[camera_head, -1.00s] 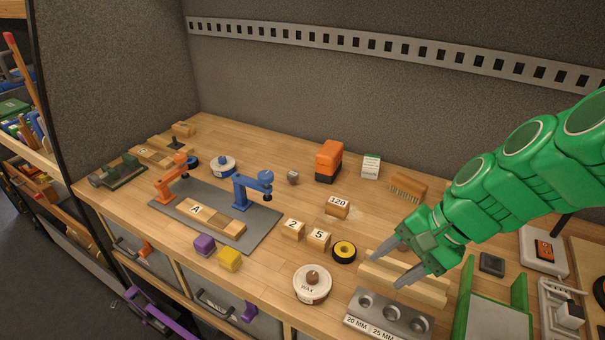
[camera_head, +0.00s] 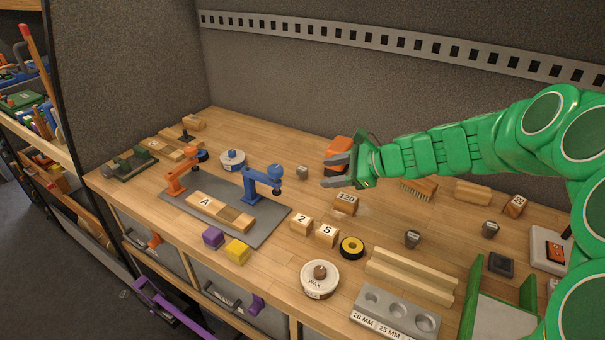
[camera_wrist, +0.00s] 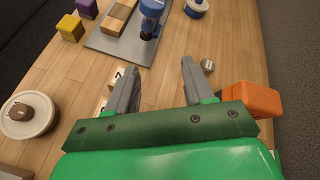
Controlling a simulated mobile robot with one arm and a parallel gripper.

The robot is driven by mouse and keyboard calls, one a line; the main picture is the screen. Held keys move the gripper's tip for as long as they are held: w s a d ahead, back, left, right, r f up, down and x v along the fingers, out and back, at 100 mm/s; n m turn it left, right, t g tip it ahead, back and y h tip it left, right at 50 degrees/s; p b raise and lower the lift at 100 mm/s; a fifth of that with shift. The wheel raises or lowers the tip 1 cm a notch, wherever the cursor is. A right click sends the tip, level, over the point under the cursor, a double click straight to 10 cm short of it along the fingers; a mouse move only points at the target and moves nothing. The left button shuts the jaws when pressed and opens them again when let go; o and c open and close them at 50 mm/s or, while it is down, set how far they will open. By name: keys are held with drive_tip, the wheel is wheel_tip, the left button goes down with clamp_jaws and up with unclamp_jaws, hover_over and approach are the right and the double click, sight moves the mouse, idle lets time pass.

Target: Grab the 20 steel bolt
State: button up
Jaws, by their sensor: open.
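Several small steel bolt-like pieces stand on the bench. One, the left steel piece (camera_head: 302,173), is behind the blue clamp and also shows in the wrist view (camera_wrist: 207,65), just right of the right finger. A middle steel piece (camera_head: 412,239) stands right of the tape roll, and a right steel piece (camera_head: 490,229) stands further right. I cannot read which is the 20. My gripper (camera_head: 327,171) is open and empty, reaching left with its fingers a little right of the left piece. In the wrist view my gripper (camera_wrist: 159,72) has nothing between its fingers.
An orange block (camera_head: 337,150) is close behind my gripper, and the 120 block (camera_head: 346,203) is in front. The blue clamp (camera_head: 262,183) stands on a grey mat (camera_head: 183,202) to the left. A grey holed block (camera_head: 397,312) labelled 20 MM and 25 MM lies at the front.

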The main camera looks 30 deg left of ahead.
drive_tip(key=w+a+f+m+t, duration=0.1)
drive_tip(key=w+a+f+m, duration=0.2)
drive_tip(key=w+a+f, duration=0.15)
drive_tip(key=m+t+y, duration=0.1)
drive_tip(key=m+t, duration=0.1)
drive_tip(key=m, duration=0.3)
approach(307, 171)
drive_tip(key=x, duration=0.2)
drive_tip(key=shift+w+a+f, duration=0.1)
drive_tip(key=shift+a+f, duration=0.05)
drive_tip(key=shift+a, duration=0.15)
drive_tip(key=shift+x, duration=3.95)
drive_tip(key=shift+f, duration=0.1)
drive_tip(key=c, duration=0.9)
drive_tip(key=shift+o, duration=0.2)
